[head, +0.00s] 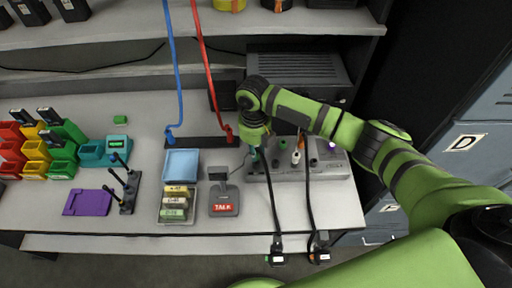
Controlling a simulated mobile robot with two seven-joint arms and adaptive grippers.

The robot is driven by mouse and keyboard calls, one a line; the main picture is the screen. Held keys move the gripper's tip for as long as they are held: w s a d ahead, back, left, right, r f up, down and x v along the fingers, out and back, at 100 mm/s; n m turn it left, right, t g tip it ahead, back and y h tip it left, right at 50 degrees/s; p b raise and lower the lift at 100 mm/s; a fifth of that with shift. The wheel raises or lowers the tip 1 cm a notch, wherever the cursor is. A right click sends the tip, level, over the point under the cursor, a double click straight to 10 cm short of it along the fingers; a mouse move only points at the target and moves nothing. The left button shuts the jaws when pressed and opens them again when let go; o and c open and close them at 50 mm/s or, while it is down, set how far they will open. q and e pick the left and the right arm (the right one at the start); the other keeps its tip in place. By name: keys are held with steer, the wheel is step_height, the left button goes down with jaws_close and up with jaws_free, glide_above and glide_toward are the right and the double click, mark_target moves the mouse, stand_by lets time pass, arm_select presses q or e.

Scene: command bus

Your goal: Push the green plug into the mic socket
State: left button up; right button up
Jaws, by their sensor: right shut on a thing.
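My right gripper (255,142) points down over the left end of a grey socket panel (320,172) on the desk. It is shut on the green plug (254,156), which shows only as a small dark green piece under the fingers. The plug is over or at the panel's left end; I cannot tell how deep it sits. The mic socket cannot be told apart, as the gripper covers that end. A grey desk mic unit (223,201) with a red TALK label stands left of the panel, its thin cable leading toward the plug. My left gripper is not in view.
Orange, white and purple plugs (331,147) stand along the panel. Two black cables (273,200) hang over the front edge. A blue tray (181,164), radios in chargers and coloured bins (62,152) are to the left. A grey box (300,68) stands behind.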

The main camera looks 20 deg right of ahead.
steer(key=shift+f, duration=0.1)
stand_by(0.3)
steer(key=shift+f+p, duration=0.15)
steer(key=shift+p, duration=0.4)
stand_by(0.8)
steer(key=shift+f+b, duration=0.35)
steer(key=shift+f, duration=0.8)
stand_by(1.4)
steer(key=o, duration=1)
steer(key=shift+r, duration=0.1)
step_height(320, 180, up, 8)
steer(key=p, duration=0.7)
